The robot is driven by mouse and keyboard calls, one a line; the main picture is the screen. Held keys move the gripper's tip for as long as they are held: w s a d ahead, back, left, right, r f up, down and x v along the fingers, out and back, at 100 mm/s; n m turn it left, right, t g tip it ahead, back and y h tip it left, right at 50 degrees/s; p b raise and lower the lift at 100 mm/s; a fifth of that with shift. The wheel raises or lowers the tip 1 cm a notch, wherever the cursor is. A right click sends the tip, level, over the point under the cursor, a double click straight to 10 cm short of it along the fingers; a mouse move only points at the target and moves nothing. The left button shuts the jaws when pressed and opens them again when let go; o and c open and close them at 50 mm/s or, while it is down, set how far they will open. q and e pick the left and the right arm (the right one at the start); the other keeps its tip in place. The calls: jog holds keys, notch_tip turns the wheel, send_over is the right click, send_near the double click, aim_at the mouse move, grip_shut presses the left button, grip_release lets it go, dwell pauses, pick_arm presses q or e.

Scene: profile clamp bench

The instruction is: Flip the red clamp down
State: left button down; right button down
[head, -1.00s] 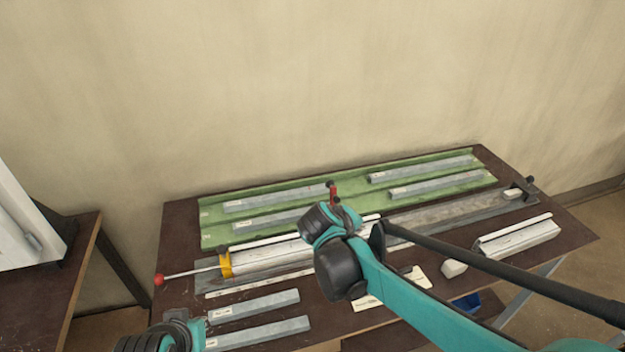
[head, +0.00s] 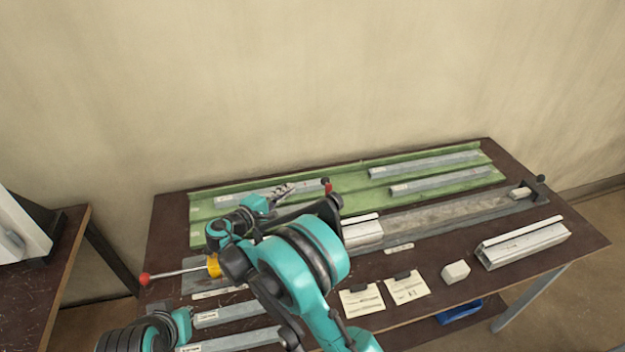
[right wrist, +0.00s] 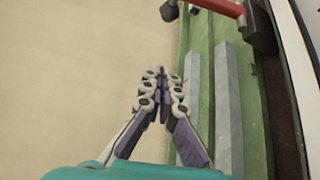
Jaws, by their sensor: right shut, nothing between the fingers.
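The red clamp (head: 328,186) stands at the back of the profile fixture in the head view, its lower part hidden behind my right arm. Its red lever (right wrist: 216,5) with a dark knob crosses the top of the right wrist view, and the lever looks raised. My right gripper (head: 286,190) is shut and empty, over the green tray to the left of the clamp and apart from it. Its closed fingers show in the right wrist view (right wrist: 160,88). Of my left arm only a part shows at the bottom left; its fingers are out of sight.
The green tray (head: 356,186) holds several grey bars. A rod with a red ball (head: 145,280) and yellow collar (head: 213,266) sticks out left. A white profile (head: 522,244), a white block (head: 455,272) and paper cards (head: 407,288) lie at the front right.

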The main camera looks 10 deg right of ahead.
aim_at(328, 197)
jog(key=w+d+b, duration=0.2)
jog(key=d+b, duration=0.1)
jog(key=d, duration=0.6)
jog(key=shift+w+f, duration=0.3)
dwell(0.6)
